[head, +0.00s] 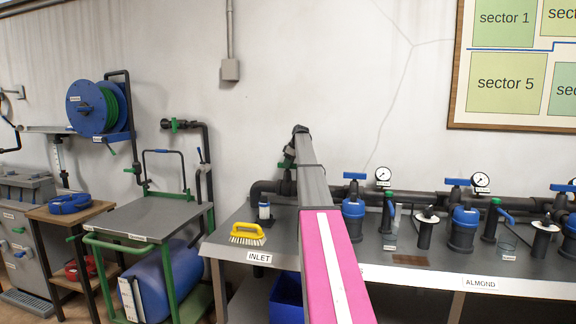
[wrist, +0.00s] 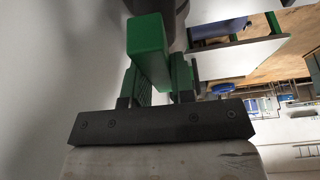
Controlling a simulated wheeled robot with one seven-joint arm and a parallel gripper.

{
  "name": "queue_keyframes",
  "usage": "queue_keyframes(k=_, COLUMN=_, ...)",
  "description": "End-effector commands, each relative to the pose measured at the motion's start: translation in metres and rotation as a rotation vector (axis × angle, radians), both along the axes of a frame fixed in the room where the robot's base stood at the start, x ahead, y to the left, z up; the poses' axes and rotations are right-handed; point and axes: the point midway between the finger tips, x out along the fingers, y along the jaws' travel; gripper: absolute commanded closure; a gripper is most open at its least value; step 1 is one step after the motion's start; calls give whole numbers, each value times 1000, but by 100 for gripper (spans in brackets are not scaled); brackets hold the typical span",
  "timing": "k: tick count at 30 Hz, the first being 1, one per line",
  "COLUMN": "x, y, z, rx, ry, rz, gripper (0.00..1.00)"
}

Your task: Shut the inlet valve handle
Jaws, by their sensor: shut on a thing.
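The inlet valve handle is a green bar (wrist: 148,48) in the wrist view, rising between the two fingers of my gripper (wrist: 158,80). The fingers have green pads and are shut on the bar, one on each side. In the head view a small bit of green handle (head: 282,165) shows just left of my arm, above the dark inlet pipe (head: 265,190) at the bench's left end. My arm hides the gripper and most of the valve there. The white INLET label (head: 259,257) is on the bench's front edge.
A yellow brush (head: 247,232) and a small bottle (head: 264,209) stand on the bench (head: 225,240) near the inlet. Blue-topped filters (head: 353,208) and gauges line the pipe to the right. A green-framed cart (head: 150,220) with a blue drum stands to the left.

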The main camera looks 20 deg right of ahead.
Motion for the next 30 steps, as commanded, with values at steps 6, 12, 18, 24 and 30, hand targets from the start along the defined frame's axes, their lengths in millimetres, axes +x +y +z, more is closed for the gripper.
queue_keyframes(k=6, x=-2, y=1, z=0, rx=0, ry=-2, rz=-166, gripper=100)
queue_keyframes(k=12, x=-2, y=1, z=0, rx=0, ry=-3, rz=-357, gripper=100)
queue_keyframes(k=18, x=-2, y=2, z=0, rx=0, ry=-2, rz=-546, gripper=100)
queue_keyframes(k=24, x=-2, y=3, z=0, rx=-1, ry=-2, rz=-735, gripper=100)
queue_keyframes(k=30, x=-2, y=3, z=1, rx=-1, ry=-2, rz=-925, gripper=100)
